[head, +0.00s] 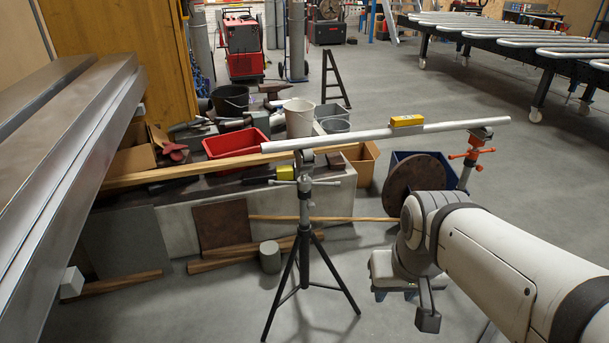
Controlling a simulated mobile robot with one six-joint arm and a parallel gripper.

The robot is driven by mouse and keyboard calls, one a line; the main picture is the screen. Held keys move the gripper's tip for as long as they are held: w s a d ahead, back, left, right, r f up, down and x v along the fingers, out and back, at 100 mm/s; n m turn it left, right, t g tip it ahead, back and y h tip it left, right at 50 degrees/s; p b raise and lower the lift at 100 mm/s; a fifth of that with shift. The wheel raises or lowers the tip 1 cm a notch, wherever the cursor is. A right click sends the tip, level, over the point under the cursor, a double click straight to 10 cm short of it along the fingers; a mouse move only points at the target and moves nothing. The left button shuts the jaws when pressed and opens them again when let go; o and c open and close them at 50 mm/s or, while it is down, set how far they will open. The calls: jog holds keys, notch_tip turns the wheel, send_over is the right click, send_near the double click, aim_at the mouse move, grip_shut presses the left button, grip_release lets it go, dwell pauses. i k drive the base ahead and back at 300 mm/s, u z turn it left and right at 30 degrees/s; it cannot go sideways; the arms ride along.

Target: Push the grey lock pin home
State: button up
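A black tripod pipe stand (305,235) stands upright in the middle and carries one end of a long grey pipe (350,138). Small grey fittings (318,182) stick out sideways from its collar, below the pipe cradle. One of them may be the grey lock pin, but it is too small to tell which, or how deep it sits. My gripper (394,292) is at the lower right, below my wrist, to the right of the tripod and apart from it. My wrist hides most of it, and I cannot see between its fingers.
A second stand with orange handles (471,154) holds the pipe's right end. A yellow level (407,121) lies on the pipe. A cluttered low bench (335,195) is behind the tripod. Steel beams (75,150) fill the left. Floor right of the tripod's legs is open.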

aim_at(311, 206)
jog(key=u, duration=1)
jog(key=i, duration=1)
